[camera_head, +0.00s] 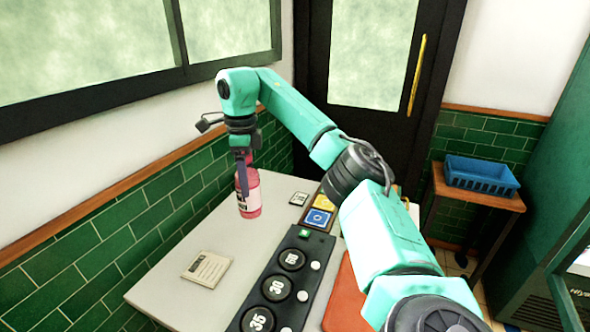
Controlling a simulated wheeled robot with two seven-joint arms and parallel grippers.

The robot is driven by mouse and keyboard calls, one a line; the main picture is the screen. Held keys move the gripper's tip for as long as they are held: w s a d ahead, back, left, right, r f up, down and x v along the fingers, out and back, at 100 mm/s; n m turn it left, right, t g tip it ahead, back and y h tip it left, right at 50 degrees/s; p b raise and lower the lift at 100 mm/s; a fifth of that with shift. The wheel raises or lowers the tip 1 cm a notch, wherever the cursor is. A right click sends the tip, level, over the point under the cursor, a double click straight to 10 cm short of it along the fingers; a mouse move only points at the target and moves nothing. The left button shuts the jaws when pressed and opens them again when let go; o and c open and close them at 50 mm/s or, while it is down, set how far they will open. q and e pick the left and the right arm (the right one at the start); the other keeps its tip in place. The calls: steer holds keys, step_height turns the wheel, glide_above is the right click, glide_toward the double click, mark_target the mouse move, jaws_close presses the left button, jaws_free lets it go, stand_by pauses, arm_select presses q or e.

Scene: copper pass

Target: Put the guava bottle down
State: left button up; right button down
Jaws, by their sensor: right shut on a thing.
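The guava bottle (252,200) is pink with a pale label and stands upright at the left edge of the white table (165,285), near the green tiled wall. My right gripper (243,160) comes down over it from above and is shut on its upper part. The fingers and wrist hide the bottle's top. I cannot tell whether the bottle's base touches the table or hangs slightly above it. My left gripper is not in view.
A black panel (298,240) with round numbered dials lies along the table. A cream card (207,269) lies at the front left. A small card (299,198) and coloured tiles (319,217) lie near the bottle. A blue basket (481,176) sits on a side table.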

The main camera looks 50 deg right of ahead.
step_height(320, 180, down, 20)
stand_by(0.3)
jaws_free()
steer(key=shift+r, duration=0.1)
